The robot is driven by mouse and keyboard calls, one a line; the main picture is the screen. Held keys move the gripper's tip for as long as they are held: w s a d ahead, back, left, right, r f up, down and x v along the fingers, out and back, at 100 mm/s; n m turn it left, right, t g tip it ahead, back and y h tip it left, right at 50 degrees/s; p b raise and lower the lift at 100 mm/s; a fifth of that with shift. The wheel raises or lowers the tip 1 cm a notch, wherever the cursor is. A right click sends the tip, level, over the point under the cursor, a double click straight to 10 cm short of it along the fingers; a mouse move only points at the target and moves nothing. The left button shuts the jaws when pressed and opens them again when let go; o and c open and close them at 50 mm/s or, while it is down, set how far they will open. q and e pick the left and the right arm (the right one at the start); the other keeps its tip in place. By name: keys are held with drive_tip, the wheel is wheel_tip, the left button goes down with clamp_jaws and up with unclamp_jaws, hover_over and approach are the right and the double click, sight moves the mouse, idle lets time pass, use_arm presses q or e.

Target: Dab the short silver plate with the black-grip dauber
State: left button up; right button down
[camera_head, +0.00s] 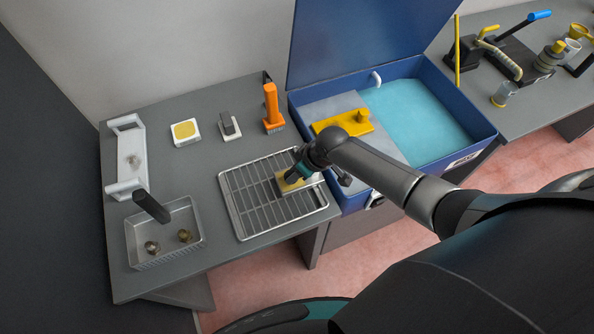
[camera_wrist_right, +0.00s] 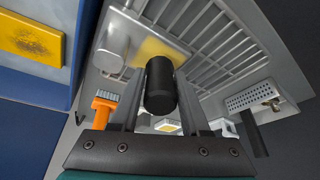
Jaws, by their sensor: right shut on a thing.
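My right gripper (camera_head: 300,170) is low over the wire rack. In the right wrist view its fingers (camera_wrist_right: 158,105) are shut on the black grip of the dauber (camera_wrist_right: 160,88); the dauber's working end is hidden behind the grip. A short silver plate (camera_head: 283,188) lies on the rack just beneath the gripper, partly covered by it. In the wrist view the plate (camera_wrist_right: 122,38) shows a yellowish patch beside the grip. I cannot tell whether the dauber touches the plate. My left gripper is not in view.
The wire rack (camera_head: 240,204) lies at the table's right edge. Behind it stand an orange-handled brush (camera_head: 271,108), a small grey block (camera_head: 229,126) and a white dish with a yellow pad (camera_head: 186,131). A metal tray (camera_head: 142,240) is front left. A blue open case (camera_head: 462,150) adjoins right, with a yellow plate (camera_head: 345,122).

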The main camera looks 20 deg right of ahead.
drive_tip(key=shift+s+d+f, duration=0.1)
drive_tip(key=shift+s+d, duration=0.15)
drive_tip(key=shift+d, duration=0.55)
drive_tip(key=shift+a, duration=0.15)
drive_tip(key=shift+w+a+r, duration=0.1)
drive_tip(key=shift+w+a, duration=0.05)
drive_tip(key=shift+a, duration=0.3)
drive_tip(key=shift+w+a+r, duration=0.1)
drive_tip(key=shift+a, duration=0.3)
drive_tip(key=shift+d, duration=0.1)
drive_tip(key=shift+d, duration=0.85)
drive_tip(key=shift+r, duration=0.1)
drive_tip(key=shift+r, duration=0.55)
